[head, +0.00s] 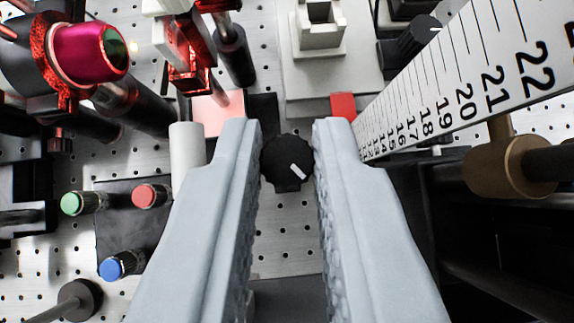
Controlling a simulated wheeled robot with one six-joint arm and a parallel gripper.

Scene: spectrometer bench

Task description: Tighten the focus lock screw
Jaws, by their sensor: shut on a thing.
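A round black knob (289,158) with a white pointer line sits in the middle of the head view. It is the likely focus lock screw, though no label shows. Its white line points down and to the right. My gripper (288,135) reaches in from the bottom of the view, with one pale grey finger on each side of the knob. The fingers are shut on the knob's sides. The knob's face shows between them, and its shaft is hidden.
A white ruled scale (475,75) slants close by on the right, above a brass-coloured clamp (495,168). Green (72,203), red (145,196) and blue (112,268) buttons stand at left. A magenta lens (85,50) in a red mount is upper left. Another black knob (415,38) is upper right.

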